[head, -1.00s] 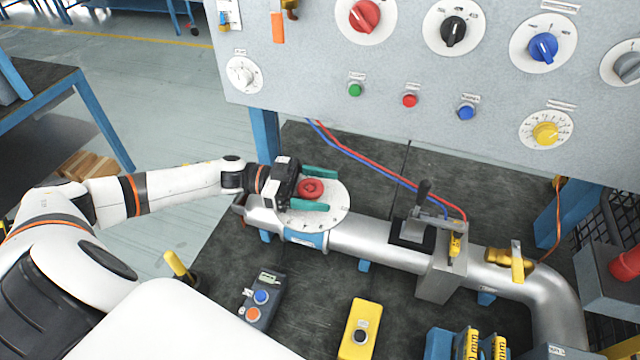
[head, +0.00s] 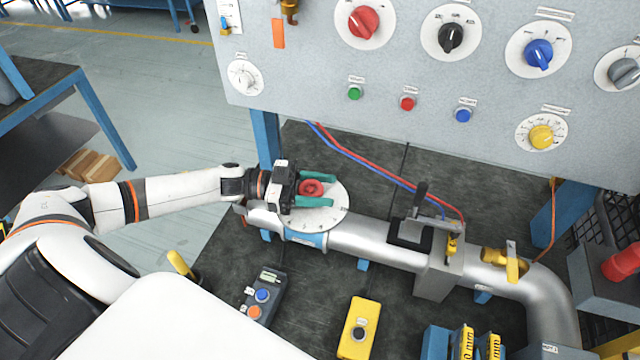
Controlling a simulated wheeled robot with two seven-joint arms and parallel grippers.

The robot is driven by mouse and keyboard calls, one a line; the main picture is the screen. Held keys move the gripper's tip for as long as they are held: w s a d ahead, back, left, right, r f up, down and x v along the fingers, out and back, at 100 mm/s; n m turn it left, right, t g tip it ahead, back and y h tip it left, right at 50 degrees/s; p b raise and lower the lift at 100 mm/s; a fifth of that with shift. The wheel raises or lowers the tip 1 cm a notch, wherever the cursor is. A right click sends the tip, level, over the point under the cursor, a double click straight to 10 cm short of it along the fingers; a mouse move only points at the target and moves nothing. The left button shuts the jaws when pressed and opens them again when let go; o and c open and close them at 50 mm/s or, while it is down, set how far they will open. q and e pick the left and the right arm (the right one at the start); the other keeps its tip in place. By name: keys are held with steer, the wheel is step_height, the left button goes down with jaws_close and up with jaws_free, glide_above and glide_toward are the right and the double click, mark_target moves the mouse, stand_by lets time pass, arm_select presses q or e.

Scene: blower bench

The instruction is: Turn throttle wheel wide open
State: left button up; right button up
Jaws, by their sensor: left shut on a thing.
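The throttle wheel is a small red handwheel (head: 311,188) in the middle of a round white dial plate (head: 325,218) on top of the silver pipe, in the head view. My left gripper (head: 318,189) comes in from the left, with one green finger on the far side of the wheel and one on the near side. It is shut on the wheel. The dial's marks are too small to read, and my gripper covers its left part. My right gripper is not in view.
A control panel (head: 300,60) with knobs and buttons stands behind the pipe (head: 365,238). A clamp lever (head: 419,200) and a yellow valve handle (head: 513,264) sit farther right. A grey pendant (head: 263,296) and a yellow button box (head: 358,328) lie in front.

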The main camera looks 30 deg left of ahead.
arm_select(q)
steer(key=n+t+y+p, duration=0.2)
steer(key=t+y+p, duration=0.1)
steer(key=n+t+y+p, duration=0.2)
steer(key=n+y+p, duration=0.1)
steer(key=a+n+t+y+p, duration=0.1)
steer(key=n+t+y+p, duration=0.1)
steer(key=n+t+p, duration=0.1)
steer(key=shift+w+r+t+y+p, duration=0.25)
steer(key=shift+w+t+y+p, duration=0.05)
steer(key=shift+w+y+p, duration=0.15)
steer(key=n+y, duration=0.1)
steer(key=n+t+y+p, duration=0.1)
steer(key=y, duration=0.1)
steer(key=n+y+p, duration=0.1)
steer(key=y, duration=0.1)
steer(key=shift+w+a+f, duration=0.1)
steer(key=shift+a+f, duration=0.05)
steer(key=shift+a, duration=0.1)
steer(key=shift+a+n+t+y+p, duration=0.2)
steer(key=shift+n+t+y+p, duration=0.15)
steer(key=shift+n+y, duration=1.2)
steer(key=shift+y, duration=0.7)
steer(key=shift+a, duration=0.1)
steer(key=o, duration=1)
steer(key=shift+f, duration=0.1)
